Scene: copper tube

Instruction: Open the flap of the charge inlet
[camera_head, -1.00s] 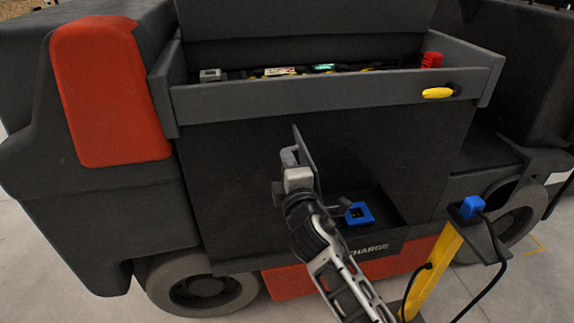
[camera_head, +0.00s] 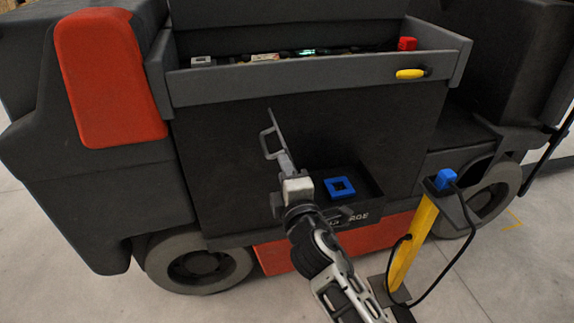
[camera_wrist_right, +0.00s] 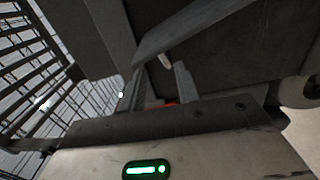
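The flap (camera_head: 280,132) of the charge inlet is a thin dark plate. It stands out from the truck's front, seen nearly edge-on, with a grey bar handle (camera_head: 268,143) on its left face. The recess beside it is uncovered and shows the blue square inlet socket (camera_head: 341,187). My right gripper (camera_head: 284,160) is at the flap's lower part, just below the handle. In the right wrist view its two fingers (camera_wrist_right: 160,88) are apart, with a grey bar (camera_wrist_right: 190,30) crossing beyond them. Whether they touch the flap is unclear. My left gripper is out of view.
A yellow post (camera_head: 412,240) with a blue plug (camera_head: 445,179) and a hanging black cable stands right of the recess. Above is an open tray (camera_head: 290,82) with a yellow handle (camera_head: 410,74). Wheels flank the red lower panel (camera_head: 380,236). Floor at front left is clear.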

